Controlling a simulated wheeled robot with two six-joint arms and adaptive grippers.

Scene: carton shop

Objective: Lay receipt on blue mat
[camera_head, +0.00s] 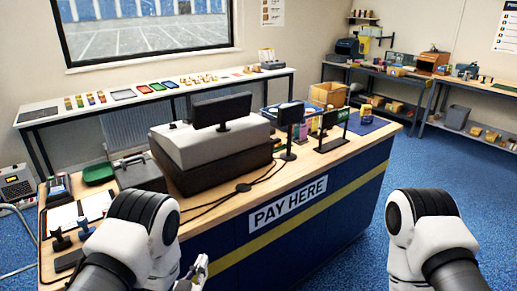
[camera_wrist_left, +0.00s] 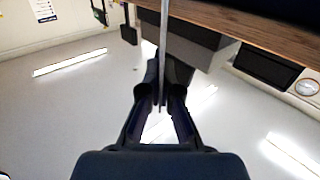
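The blue mat (camera_head: 368,125) lies at the far right end of the counter top, beyond the black stands. My left gripper (camera_head: 197,272) is low in front of the counter, below its top, and partly hidden by my arm. In the left wrist view, its dark fingers (camera_wrist_left: 163,88) close on a thin pale strip seen edge-on, which looks like the receipt (camera_wrist_left: 164,40). The receipt's face cannot be made out. My right arm stands at the right, and its gripper is out of view.
The wooden counter (camera_head: 310,163) carries a cash register (camera_head: 205,145) with a screen, a card-reader stand (camera_head: 289,120) and a black frame stand (camera_head: 330,130). Black cables lie along the front edge. Blue floor is open at right.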

